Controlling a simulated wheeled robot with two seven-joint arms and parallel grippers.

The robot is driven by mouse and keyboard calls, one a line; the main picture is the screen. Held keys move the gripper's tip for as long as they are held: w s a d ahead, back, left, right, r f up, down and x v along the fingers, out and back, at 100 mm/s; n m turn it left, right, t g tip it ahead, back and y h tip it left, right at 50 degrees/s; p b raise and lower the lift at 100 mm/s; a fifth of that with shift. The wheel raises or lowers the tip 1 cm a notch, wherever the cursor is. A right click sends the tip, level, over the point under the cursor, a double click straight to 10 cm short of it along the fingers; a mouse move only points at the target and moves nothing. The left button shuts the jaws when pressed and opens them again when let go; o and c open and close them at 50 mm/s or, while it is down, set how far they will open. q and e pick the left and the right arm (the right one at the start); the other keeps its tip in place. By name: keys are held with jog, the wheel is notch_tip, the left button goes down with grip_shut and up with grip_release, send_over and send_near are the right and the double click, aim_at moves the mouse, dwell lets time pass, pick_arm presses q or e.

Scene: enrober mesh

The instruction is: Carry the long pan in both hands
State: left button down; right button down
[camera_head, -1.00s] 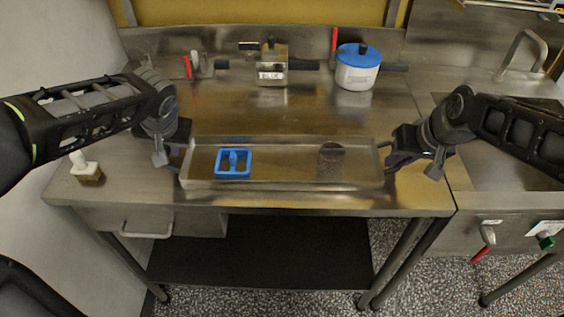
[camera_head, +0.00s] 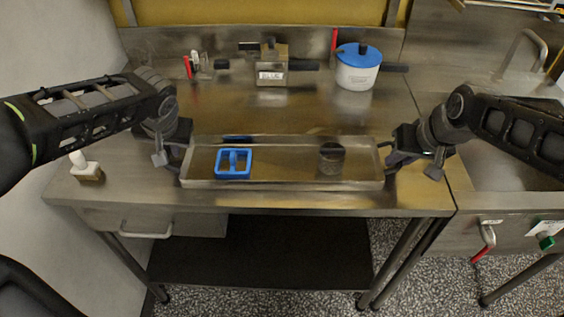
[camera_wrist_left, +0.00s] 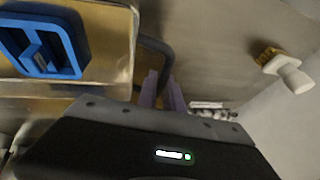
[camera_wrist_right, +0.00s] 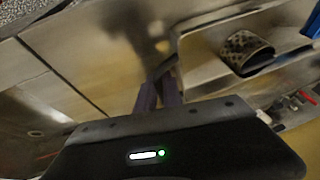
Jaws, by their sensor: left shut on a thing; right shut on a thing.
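The long pan (camera_head: 285,184) is a shallow steel tray near the front edge of the steel table, with a handle at each short end. A blue divided frame (camera_head: 233,163) lies in its left half and a dark mesh cylinder (camera_head: 331,158) in its right half. My left gripper (camera_head: 176,160) is shut on the left handle, which also shows in the left wrist view (camera_wrist_left: 158,50). My right gripper (camera_head: 391,158) is shut on the right handle, seen in the right wrist view (camera_wrist_right: 166,68). I cannot tell for sure whether the pan touches the table.
A white pot with a blue lid (camera_head: 357,68), a steel box-shaped pot (camera_head: 271,66) and small red and white items (camera_head: 194,66) stand at the back. The table's middle is clear.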

pick_arm(q)
jog(key=shift+r, duration=0.15)
pick_arm(e)
jog(key=shift+r, duration=0.15)
